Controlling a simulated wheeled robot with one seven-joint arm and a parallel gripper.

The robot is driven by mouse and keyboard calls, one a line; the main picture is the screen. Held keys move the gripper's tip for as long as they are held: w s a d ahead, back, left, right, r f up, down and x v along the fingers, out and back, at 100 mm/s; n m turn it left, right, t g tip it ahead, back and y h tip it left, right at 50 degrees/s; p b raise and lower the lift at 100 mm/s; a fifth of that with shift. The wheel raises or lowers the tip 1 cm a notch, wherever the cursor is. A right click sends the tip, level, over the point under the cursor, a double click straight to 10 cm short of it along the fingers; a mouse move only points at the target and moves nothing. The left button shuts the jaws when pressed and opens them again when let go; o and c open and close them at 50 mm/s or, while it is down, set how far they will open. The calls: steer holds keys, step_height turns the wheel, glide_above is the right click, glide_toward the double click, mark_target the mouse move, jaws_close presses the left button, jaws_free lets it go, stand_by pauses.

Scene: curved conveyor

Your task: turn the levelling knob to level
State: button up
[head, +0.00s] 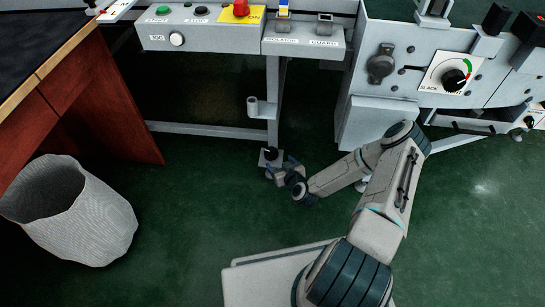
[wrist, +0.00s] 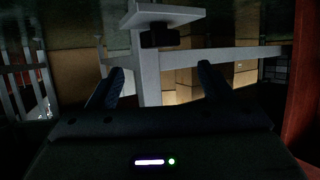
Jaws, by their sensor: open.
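The levelling knob (head: 270,153) is a small black knob with a light mark, on a pale foot plate at the base of the conveyor's grey leg. My gripper (head: 280,168) is low over the floor, just in front of the knob, with its fingers pointing to the leg. In the wrist view, which looks upside down, the dark knob (wrist: 160,38) sits against the pale plate (wrist: 165,15). My gripper's fingers (wrist: 159,80) are spread with nothing held. The knob shows beyond them, higher in the picture. The knob's mark cannot be made out there.
The grey leg (head: 272,105) and a low crossbar (head: 205,130) stand behind the knob. A wicker basket (head: 70,212) and a wooden desk (head: 85,100) are at left. A machine with a slack dial (head: 453,80) is at right. The green floor between basket and arm is clear.

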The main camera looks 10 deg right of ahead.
mark_target(272, 153)
steer(key=b+x, duration=0.3)
steer(key=x, duration=0.5)
steer(key=shift+s+f, duration=0.1)
steer(key=shift+f, duration=0.05)
steer(key=shift+w+a+f, duration=0.1)
steer(key=shift+w, duration=0.4)
steer(key=c, duration=1)
